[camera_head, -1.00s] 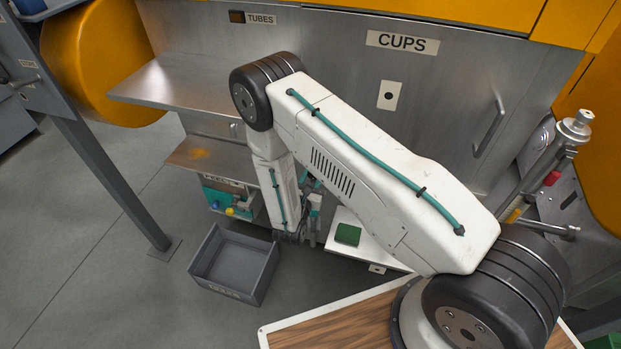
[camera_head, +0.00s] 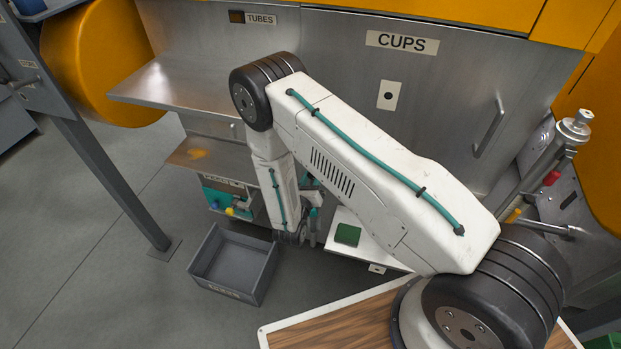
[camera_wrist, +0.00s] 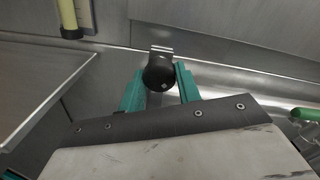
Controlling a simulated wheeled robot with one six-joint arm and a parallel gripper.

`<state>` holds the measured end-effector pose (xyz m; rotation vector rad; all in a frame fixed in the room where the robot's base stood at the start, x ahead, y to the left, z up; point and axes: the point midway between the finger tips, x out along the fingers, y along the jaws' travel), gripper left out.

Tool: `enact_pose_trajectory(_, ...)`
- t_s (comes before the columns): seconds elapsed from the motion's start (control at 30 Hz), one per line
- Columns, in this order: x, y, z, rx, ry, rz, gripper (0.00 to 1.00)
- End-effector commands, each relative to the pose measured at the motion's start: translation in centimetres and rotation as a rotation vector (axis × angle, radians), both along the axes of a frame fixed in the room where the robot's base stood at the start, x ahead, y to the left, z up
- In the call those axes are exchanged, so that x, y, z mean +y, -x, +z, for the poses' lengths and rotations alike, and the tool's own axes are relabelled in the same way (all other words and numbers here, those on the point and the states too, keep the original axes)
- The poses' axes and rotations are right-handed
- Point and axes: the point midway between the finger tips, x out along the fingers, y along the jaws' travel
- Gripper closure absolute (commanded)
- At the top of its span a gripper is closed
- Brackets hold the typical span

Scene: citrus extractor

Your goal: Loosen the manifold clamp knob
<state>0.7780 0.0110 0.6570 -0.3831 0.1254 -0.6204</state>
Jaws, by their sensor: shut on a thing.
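The black round knob (camera_wrist: 159,73) shows in the upper middle of the wrist view, in front of a small metal bracket on a steel surface. My gripper (camera_wrist: 160,84) has its two teal fingers on either side of the knob, and it is shut on it. Part of the knob's lower side is hidden by the gripper body. In the head view my gripper (camera_head: 290,238) points down low beside the machine, and the knob is hidden behind my arm there.
A grey bin (camera_head: 235,266) stands on the floor to the left. A white shelf with a green block (camera_head: 347,235) is right of my gripper. A steel shelf (camera_head: 185,82) juts out at upper left. In the wrist view a yellow-green tube (camera_wrist: 68,17) hangs at upper left.

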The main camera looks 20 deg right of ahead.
Motion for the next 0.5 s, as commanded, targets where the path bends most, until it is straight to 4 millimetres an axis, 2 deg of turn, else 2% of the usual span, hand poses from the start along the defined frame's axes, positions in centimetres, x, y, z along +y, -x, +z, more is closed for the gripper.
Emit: enact_pose_trajectory(0.5, 0.26, -0.25, 0.19, 0.061, 0.091, 0.005, 0.89)
